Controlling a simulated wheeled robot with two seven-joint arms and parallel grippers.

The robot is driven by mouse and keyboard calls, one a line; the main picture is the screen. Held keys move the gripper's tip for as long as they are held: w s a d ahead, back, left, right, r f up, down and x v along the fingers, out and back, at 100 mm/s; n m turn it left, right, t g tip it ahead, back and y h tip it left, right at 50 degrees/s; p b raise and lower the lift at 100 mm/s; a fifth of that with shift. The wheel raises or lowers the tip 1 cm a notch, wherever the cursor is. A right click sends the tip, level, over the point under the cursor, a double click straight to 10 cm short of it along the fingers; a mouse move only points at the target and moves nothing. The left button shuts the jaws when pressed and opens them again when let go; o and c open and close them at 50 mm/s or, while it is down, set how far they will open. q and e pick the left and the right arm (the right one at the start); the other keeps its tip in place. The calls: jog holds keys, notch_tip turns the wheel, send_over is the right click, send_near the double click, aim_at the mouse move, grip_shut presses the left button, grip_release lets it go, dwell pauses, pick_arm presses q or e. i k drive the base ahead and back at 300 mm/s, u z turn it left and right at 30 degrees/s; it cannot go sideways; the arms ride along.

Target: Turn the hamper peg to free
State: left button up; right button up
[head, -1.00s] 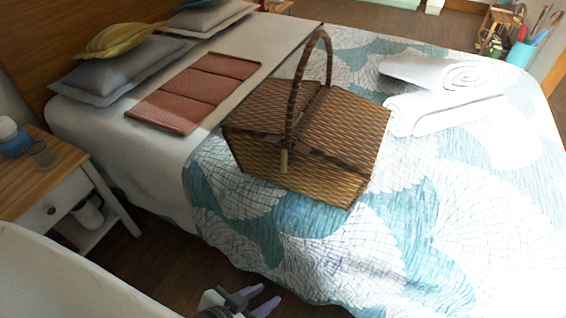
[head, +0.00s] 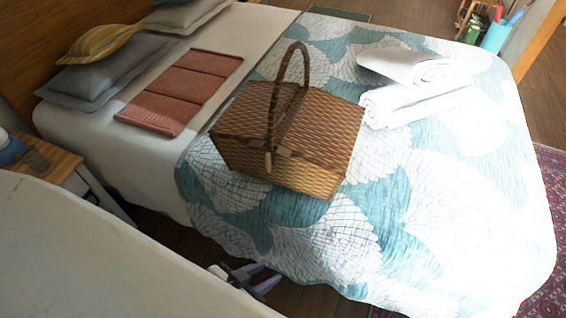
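A wicker hamper (head: 315,150) with a raised arched handle (head: 276,85) sits shut on the bed. Its small pale peg (head: 268,162) hangs upright at the middle of the front side, just under the lid edge. My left gripper (head: 262,279) is low at the front edge of the bed, below and apart from the hamper. Its two fingers are spread with nothing seen between them. Part of it is hidden behind my pale arm link. My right gripper does not show.
The bed has a teal and white quilt (head: 330,245). Rolled white towels (head: 415,100) lie right of the hamper, and a folded reddish cloth (head: 180,92) lies to its left. Grey pillows (head: 112,72) are at the headboard. A wooden nightstand (head: 50,160) stands at left.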

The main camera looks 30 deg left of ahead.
aim_at(268, 157)
jog(key=z, duration=2.5)
jog(key=k, duration=1.3)
jog(key=u, duration=2.65)
